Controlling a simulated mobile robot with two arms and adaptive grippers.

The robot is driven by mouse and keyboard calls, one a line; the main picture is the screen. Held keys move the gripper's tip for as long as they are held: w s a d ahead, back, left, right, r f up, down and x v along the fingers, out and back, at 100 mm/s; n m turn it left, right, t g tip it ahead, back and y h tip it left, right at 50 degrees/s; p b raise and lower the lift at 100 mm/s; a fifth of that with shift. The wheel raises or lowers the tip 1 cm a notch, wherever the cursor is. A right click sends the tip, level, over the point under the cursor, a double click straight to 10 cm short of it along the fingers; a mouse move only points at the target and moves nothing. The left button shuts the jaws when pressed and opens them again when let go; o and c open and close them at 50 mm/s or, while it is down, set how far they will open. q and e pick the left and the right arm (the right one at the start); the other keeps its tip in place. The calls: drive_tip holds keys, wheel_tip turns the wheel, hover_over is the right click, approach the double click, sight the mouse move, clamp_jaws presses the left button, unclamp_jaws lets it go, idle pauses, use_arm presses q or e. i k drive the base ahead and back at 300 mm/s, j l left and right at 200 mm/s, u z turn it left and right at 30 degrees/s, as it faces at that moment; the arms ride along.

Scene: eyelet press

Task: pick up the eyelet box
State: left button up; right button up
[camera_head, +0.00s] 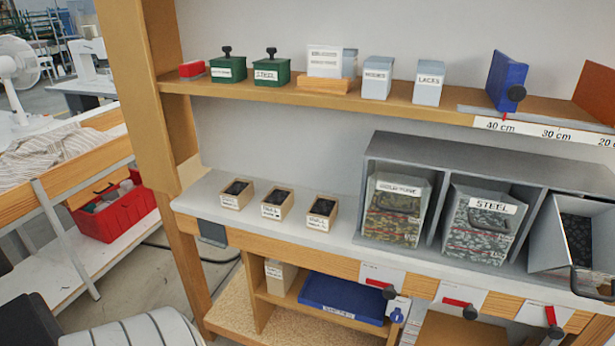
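No label that I can read says eyelets, so I cannot tell for sure which container is the eyelet box. Three small open wooden boxes with dark contents stand in a row on the grey bench top: a left one (233,203), a middle one (273,212) and a right one (317,222). Two green lidded boxes with black knobs, a left one (228,73) and a right one (272,76) labelled STEEL, stand on the upper shelf.
A grey rack (450,150) holds a patterned bin (394,215), a STEEL bin (482,232) and a tilted bin (538,247). The upper shelf also has a LACES box (429,85) and a blue upright plate (505,78). Red-handled levers (461,303) line the bench front.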

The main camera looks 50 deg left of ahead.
sight(238, 194)
drive_tip(key=k+l+u, duration=0.15)
drive_tip(key=u, duration=1.85)
